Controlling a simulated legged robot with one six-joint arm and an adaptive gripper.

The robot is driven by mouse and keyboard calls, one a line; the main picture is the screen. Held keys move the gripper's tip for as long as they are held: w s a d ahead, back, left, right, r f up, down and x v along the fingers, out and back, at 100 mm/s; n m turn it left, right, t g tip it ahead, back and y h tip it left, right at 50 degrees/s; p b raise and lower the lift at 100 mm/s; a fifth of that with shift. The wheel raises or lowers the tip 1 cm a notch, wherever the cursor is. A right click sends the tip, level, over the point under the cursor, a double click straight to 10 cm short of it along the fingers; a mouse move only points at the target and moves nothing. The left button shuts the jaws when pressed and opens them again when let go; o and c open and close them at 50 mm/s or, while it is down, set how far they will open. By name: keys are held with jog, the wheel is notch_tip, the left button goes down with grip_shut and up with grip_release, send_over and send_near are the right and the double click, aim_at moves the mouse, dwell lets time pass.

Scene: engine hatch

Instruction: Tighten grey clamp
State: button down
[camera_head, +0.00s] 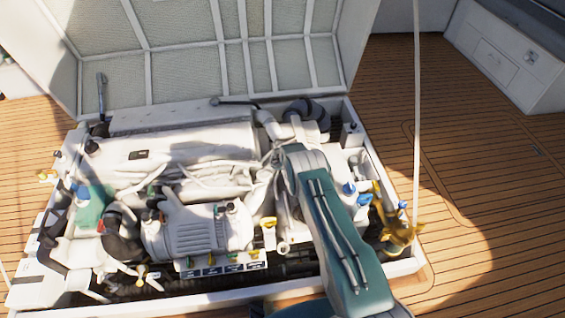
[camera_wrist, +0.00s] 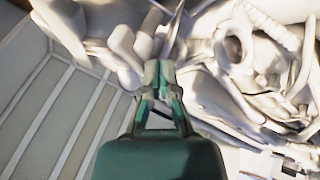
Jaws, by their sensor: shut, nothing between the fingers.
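My gripper (camera_wrist: 161,72) is in the wrist view, with its two green fingers closed together and nothing held between them. Its tips point at pale hoses and engine parts, and a thin grey piece (camera_wrist: 174,35) shows just beyond them. I cannot tell whether this piece is the grey clamp or whether the fingers touch it. In the head view my arm reaches over the right part of the white engine (camera_head: 200,232), and the gripper is hidden behind it. I cannot pick out the grey clamp for certain in either view.
The hatch lid (camera_head: 190,50) stands open behind the engine; its ribbed underside (camera_wrist: 60,120) fills the left of the wrist view. A pale curved hose (camera_wrist: 236,45) is right of the gripper. A thin pole (camera_head: 417,120) rises at right. The wooden deck (camera_head: 490,190) beyond is clear.

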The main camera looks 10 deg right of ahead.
jog(key=w+m+h, duration=0.1)
jog(key=m, duration=0.1)
jog(key=shift+w+m+h, duration=0.1)
jog(key=shift+m+h, duration=0.3)
jog(key=shift+w+a, duration=0.1)
jog(key=shift+w, duration=0.1)
dwell(1.4)
